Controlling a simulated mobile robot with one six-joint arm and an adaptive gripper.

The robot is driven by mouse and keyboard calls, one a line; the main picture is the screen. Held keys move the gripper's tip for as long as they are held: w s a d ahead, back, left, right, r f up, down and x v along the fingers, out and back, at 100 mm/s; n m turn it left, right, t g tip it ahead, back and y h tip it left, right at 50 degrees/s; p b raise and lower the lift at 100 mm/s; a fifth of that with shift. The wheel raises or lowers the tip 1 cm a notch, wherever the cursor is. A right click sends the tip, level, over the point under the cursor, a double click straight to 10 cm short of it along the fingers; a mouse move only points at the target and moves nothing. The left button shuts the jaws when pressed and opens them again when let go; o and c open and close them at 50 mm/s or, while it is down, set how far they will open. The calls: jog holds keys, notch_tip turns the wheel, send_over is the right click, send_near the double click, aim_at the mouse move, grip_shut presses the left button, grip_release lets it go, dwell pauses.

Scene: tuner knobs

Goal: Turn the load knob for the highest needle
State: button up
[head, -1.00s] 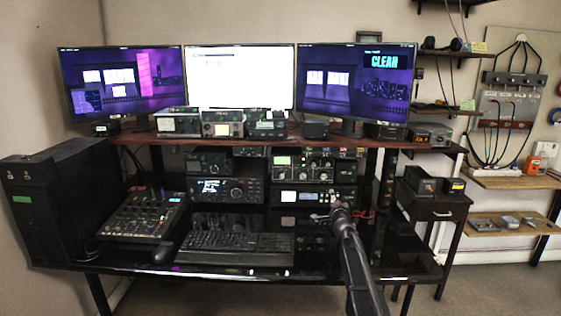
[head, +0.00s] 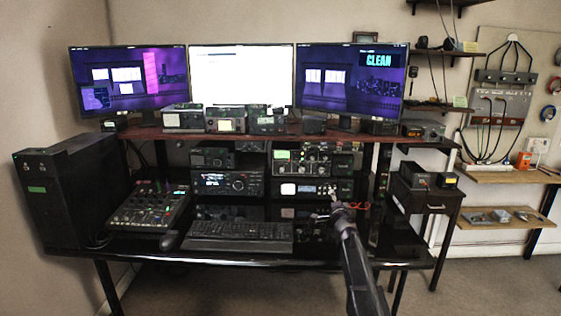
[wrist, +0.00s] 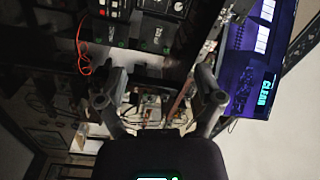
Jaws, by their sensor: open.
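Stacked equipment with several knobs (head: 316,158) stands under the desk's shelf, right of centre in the head view. A small green-lit meter (head: 281,155) shows on its left side. The needle and the knob labels are too small to read, so I cannot tell which knob is the load knob. My gripper (head: 338,211) is in front of the lower units, apart from the knobs as far as I can see. In the wrist view my gripper (wrist: 160,100) is open with nothing between its fingers. Panels with dark knobs (wrist: 170,8) show at that view's top edge.
A keyboard (head: 240,236) and a mixer (head: 150,207) lie on the glossy black desk. Three monitors stand on the shelf (head: 160,133) above. A red cable (wrist: 83,50) hangs near the equipment. A small side table (head: 428,200) stands right of the desk; open floor lies in front.

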jog(key=s+a+f+n+g+y, duration=0.35)
jog(key=s+a+n, duration=0.3)
jog(key=s, duration=0.35)
jog(key=s+a+f+n+g+y, duration=0.3)
jog(key=s+a+n+g+y, duration=0.15)
jog(key=s+n, duration=0.4)
jog(key=s+d+f+g+h, duration=0.3)
jog(key=s+f, duration=0.1)
jog(key=s, duration=0.5)
jog(key=s+d+f+m+g+h, duration=0.1)
jog(key=s+d+f+g+h, duration=0.2)
jog(key=s, duration=0.6)
jog(key=s+d+f+g+h, duration=0.25)
jog(key=s+f+g, duration=0.2)
jog(key=s, duration=0.45)
notch_tip(320, 180, up, 17)
jog(key=d+p, duration=0.1)
jog(key=p, duration=1.7)
jog(key=shift+s, duration=0.25)
